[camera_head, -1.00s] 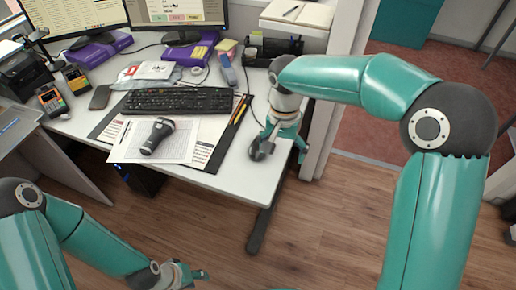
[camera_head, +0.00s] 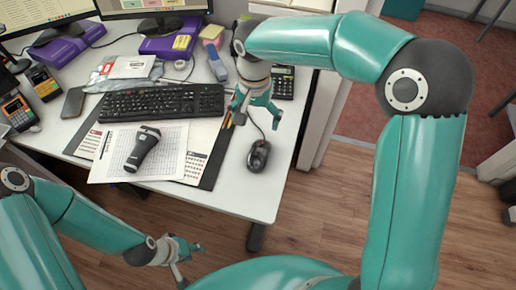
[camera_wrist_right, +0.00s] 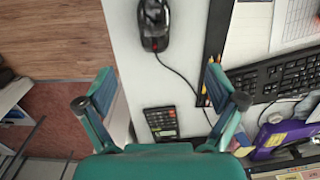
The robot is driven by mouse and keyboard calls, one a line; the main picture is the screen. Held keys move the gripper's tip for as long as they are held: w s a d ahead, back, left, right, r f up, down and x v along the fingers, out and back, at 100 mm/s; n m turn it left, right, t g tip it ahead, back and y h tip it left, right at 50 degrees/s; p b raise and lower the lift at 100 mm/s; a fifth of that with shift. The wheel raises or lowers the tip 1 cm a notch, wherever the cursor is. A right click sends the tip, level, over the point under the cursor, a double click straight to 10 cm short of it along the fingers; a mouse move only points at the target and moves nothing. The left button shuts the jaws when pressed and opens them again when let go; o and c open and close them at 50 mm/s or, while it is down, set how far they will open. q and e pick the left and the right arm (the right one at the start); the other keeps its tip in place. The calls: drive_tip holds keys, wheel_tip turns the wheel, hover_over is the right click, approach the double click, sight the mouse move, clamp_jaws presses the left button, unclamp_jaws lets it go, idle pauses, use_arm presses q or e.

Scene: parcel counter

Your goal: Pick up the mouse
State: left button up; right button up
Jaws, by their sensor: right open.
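The black mouse (camera_head: 258,157) lies on the white desk near its right front edge, its cable running back. It also shows in the right wrist view (camera_wrist_right: 154,22), at the top. My right gripper (camera_head: 257,114) is open and empty, behind the mouse and apart from it. In the right wrist view its fingers (camera_wrist_right: 159,78) are spread wide with bare desk and cable between them. My left gripper (camera_head: 190,265) is open and empty, low in front of the desk, far from the mouse.
A keyboard (camera_head: 163,101) and a dark scanner-like device (camera_head: 143,150) on paper lie left of the mouse. Pens (camera_wrist_right: 207,85) line the dark mat's edge. A calculator (camera_head: 283,82) lies behind the right gripper. Desk around the mouse is clear.

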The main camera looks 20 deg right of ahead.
sight(259, 151)
drive_tip(key=f, duration=0.6)
drive_tip(key=d+f, duration=0.1)
drive_tip(key=f, duration=0.3)
drive_tip(key=shift+s, duration=0.2)
drive_tip(key=shift+f+p, duration=0.3)
drive_tip(key=shift+f, duration=2.3)
drive_tip(key=c, duration=1.3)
drive_tip(key=shift+r, duration=0.15)
